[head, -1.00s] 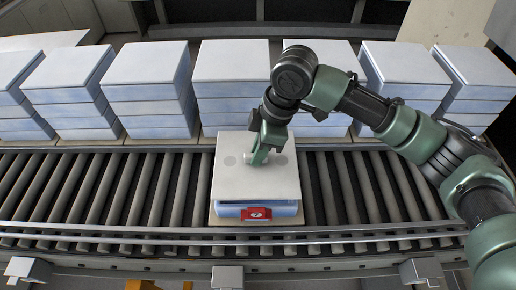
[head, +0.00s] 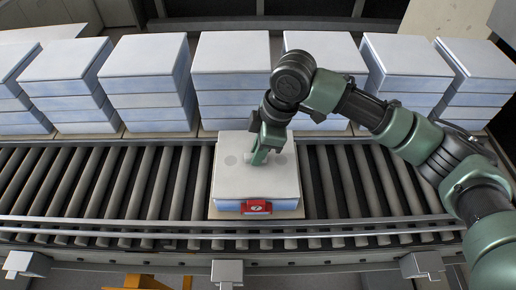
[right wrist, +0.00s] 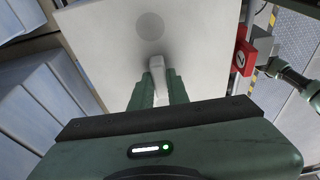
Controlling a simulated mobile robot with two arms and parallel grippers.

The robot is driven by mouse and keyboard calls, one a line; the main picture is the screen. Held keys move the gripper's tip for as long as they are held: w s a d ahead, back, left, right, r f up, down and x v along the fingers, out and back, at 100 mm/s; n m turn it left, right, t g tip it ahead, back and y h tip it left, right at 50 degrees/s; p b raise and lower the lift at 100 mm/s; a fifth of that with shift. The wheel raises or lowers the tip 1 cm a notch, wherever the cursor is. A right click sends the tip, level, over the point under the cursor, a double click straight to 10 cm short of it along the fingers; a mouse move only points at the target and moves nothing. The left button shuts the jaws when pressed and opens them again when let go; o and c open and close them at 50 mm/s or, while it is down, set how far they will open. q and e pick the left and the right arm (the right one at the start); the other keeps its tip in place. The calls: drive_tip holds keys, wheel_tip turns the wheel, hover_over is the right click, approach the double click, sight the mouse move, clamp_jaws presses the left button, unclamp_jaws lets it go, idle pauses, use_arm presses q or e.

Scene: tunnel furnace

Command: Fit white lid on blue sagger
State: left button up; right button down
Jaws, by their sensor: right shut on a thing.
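The white lid (head: 240,185) is a flat square slab with round grey marks on top. It lies level over the blue sagger (head: 228,206), lined up with it. Only a blue band of the sagger shows below the lid, with a red tag (head: 257,206) on its front. I cannot tell whether a gap remains between them. My right gripper (head: 259,157) points down at the middle of the lid and is shut on its pale raised handle. The right wrist view shows the fingers on both sides of the handle (right wrist: 161,66).
The sagger rests on a tan plate (head: 225,214) on the roller conveyor (head: 130,190). A metal rail (head: 130,229) runs along the near side. Stacks of pale-topped blue saggers (head: 232,55) stand in a row behind. The rollers left and right are clear.

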drive_tip(key=shift+f, duration=0.6)
idle(0.5)
drive_tip(key=c, duration=1.3)
unclamp_jaws()
drive_tip(key=b+v, duration=0.2)
drive_tip(key=v, duration=0.5)
drive_tip(key=shift+d+r, duration=0.1)
drive_tip(key=shift+r, duration=0.3)
drive_tip(key=shift+s+f, duration=0.1)
